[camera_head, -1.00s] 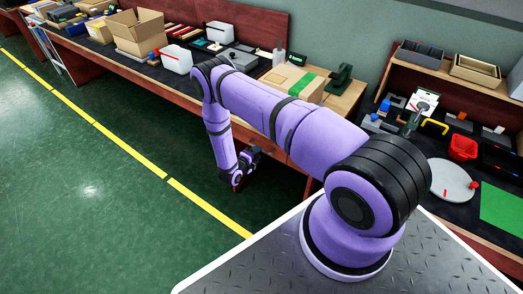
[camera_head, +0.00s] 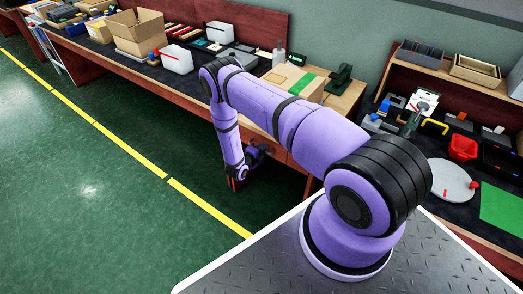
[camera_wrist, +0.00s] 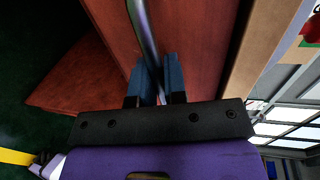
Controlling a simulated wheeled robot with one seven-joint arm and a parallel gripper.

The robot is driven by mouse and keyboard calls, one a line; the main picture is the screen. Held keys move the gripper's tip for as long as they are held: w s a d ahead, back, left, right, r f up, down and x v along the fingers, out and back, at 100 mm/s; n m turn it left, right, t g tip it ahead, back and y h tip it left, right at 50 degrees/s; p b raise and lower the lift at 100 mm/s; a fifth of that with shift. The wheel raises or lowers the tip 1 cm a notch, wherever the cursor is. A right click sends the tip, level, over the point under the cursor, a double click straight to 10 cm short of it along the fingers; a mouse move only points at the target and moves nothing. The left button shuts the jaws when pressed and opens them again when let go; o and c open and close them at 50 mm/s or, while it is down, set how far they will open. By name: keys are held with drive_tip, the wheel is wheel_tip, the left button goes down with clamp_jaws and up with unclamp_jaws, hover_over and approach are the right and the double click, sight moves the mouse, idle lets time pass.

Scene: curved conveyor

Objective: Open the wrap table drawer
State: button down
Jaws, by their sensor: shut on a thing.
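The wrap table (camera_head: 347,101) has a light wooden top and a reddish-brown body, behind my arm in the head view. The drawer front (camera_wrist: 205,45) fills the middle of the wrist view as a reddish-brown panel. A grey metal bar handle (camera_wrist: 143,25) runs down it between my gripper's (camera_wrist: 160,78) two blue fingers. My gripper is shut on the handle. In the head view my gripper (camera_head: 257,153) is a small dark shape low at the table's front, partly hidden by my wrist. How far the drawer stands out is hard to tell there.
A cardboard box with green tape (camera_head: 290,81) and a dark green tool (camera_head: 339,78) stand on the table top. A long bench with boxes (camera_head: 140,35) runs off to the left. Another bench with a red bin (camera_head: 463,148) is at right. Green floor (camera_head: 90,180) is clear.

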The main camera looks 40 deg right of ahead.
drive_tip(key=f+v, duration=0.2)
drive_tip(key=v, duration=1)
drive_tip(key=a+f+v, duration=0.1)
drive_tip(key=f+v, duration=0.2)
drive_tip(key=v, duration=0.9)
drive_tip(key=shift+s+f, duration=0.1)
drive_tip(key=shift+s, duration=0.05)
drive_tip(key=c, duration=1.2)
unclamp_jaws()
drive_tip(key=shift+a, duration=0.1)
drive_tip(key=v, duration=1)
drive_tip(key=shift+s+a, duration=0.1)
drive_tip(key=shift+a, duration=0.15)
